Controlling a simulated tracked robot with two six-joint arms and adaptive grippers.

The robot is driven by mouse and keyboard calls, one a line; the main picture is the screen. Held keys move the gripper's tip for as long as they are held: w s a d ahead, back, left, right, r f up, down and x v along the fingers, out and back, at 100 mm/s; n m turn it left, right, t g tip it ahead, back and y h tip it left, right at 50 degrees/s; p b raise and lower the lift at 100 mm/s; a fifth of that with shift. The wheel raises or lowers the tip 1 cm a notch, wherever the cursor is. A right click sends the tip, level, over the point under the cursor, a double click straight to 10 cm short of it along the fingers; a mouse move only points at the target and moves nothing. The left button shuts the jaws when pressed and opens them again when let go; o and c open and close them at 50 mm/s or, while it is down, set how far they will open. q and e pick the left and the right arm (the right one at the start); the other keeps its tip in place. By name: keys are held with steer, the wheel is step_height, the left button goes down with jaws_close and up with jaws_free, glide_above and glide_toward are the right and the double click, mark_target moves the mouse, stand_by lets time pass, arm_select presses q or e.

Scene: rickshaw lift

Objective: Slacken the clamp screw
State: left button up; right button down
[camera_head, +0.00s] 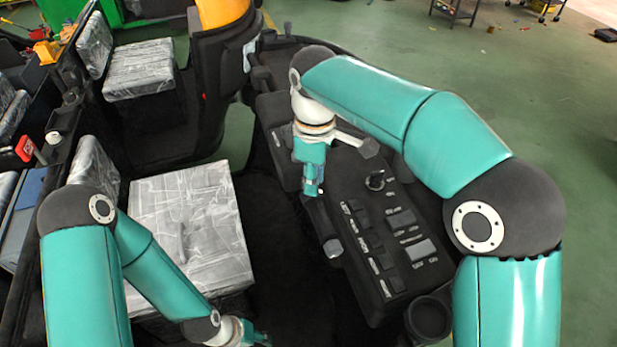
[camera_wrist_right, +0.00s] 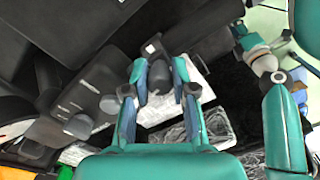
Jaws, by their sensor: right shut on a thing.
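My right gripper (camera_head: 311,188) reaches down over the left edge of the black side console. In the right wrist view its two teal fingers (camera_wrist_right: 161,84) are shut on a dark rounded knob (camera_wrist_right: 159,74), which I take to be the clamp screw. The knob's threads and seat are hidden. In the head view the fingers mostly cover it. My left gripper (camera_head: 256,337) is low in the head view beside the front seat, partly cut off by the bottom edge. Its finger opening is not clear.
The black console (camera_head: 385,225) has rows of switches, a small round control (camera_head: 376,180) and a cup-shaped holder (camera_head: 428,318). A dark lever knob (camera_head: 333,247) stands just below the right gripper. A plastic-wrapped seat (camera_head: 190,215) is to the left. Green floor lies beyond the console.

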steer(key=c, duration=1.3)
jaws_free()
steer(key=shift+s+a+f, duration=0.1)
steer(key=shift+s+a, duration=0.05)
steer(key=shift+a, duration=0.1)
steer(key=o, duration=0.4)
steer(key=shift+a, duration=0.15)
steer(key=shift+c, duration=0.2)
steer(key=shift+d, duration=0.25)
steer(key=shift+a+r, duration=0.1)
steer(key=shift+r, duration=0.55)
step_height(320, 180, up, 11)
steer(key=shift+f, duration=0.15)
